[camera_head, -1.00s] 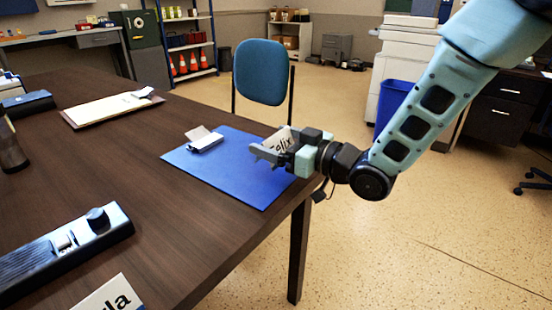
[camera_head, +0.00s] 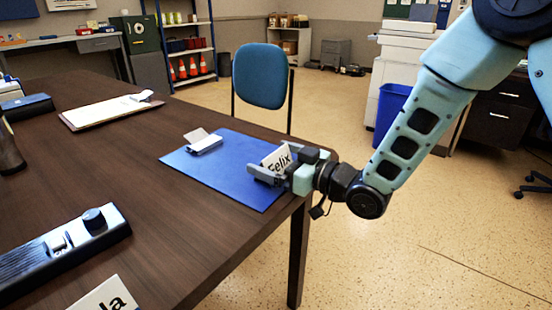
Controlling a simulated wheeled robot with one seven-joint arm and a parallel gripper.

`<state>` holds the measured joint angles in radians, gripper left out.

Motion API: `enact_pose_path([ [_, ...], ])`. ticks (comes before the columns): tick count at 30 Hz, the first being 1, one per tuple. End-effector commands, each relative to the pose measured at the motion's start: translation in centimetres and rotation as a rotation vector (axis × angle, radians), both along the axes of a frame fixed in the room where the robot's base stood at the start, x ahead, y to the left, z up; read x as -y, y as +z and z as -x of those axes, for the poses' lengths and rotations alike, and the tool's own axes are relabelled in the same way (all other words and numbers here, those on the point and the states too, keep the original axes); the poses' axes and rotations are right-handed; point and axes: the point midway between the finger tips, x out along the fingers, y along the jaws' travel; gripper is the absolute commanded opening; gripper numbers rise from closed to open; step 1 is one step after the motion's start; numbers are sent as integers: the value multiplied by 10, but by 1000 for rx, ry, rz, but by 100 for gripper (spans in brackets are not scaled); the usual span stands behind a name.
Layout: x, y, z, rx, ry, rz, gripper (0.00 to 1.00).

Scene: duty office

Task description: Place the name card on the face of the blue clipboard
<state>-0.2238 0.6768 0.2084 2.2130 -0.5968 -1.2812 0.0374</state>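The blue clipboard (camera_head: 232,178) lies flat near the right corner of the brown table, with its clip (camera_head: 204,143) at the far left edge. A white name card (camera_head: 277,160) reading "Felix" stands tilted between the fingers of my gripper (camera_head: 272,172), over the right part of the clipboard. My gripper appears shut on the card. The near finger hides the card's lower edge, so I cannot tell whether the card touches the clipboard.
A second name card (camera_head: 106,296) ending in "la" is at the front edge of the view. A black device with a knob (camera_head: 94,220) is at the left. Another clipboard (camera_head: 108,112) with paper lies further back. A blue chair (camera_head: 261,76) stands behind the table.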

Motion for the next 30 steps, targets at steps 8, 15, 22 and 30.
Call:
enact_pose_path([
  [8, 21, 4, 13, -2, -3, 1, 100],
  [15, 63, 4, 43, -2, -4, 1, 100],
  [22, 92, 3, 63, -1, -3, 1, 100],
  [30, 98, 3, 69, -2, 0, 5, 100],
])
